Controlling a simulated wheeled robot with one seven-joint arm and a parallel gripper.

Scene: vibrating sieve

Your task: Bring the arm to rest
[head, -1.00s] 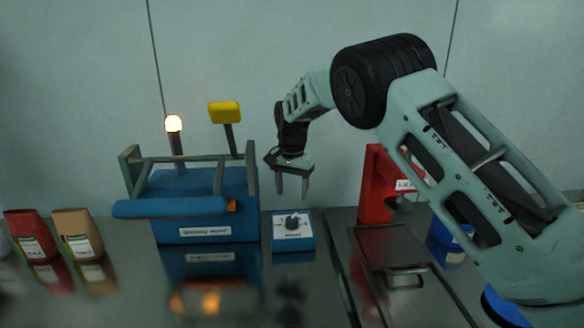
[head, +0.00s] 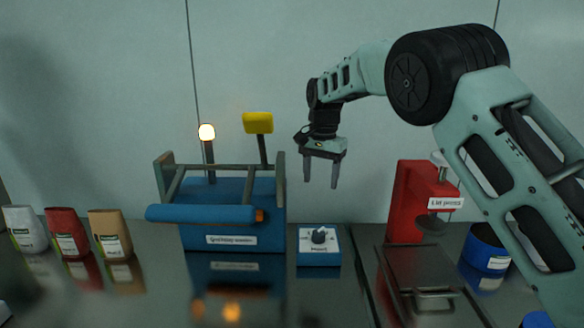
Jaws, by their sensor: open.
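My gripper (head: 321,170) hangs with its two fingers pointing down, apart and with nothing between them. It is in the air above and a little behind the small blue control box (head: 319,258) with a dark knob. The blue sieve machine (head: 230,215) stands to the left of the gripper, with a grey frame and a blue roller bar in front. My arm reaches in from the right side of the picture.
A lit lamp (head: 207,132) and a yellow paddle (head: 258,123) rise behind the machine. A red press (head: 408,200) stands at the right, near a blue tub (head: 484,255). White (head: 26,230), red (head: 68,234) and tan (head: 110,234) bags stand at the left.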

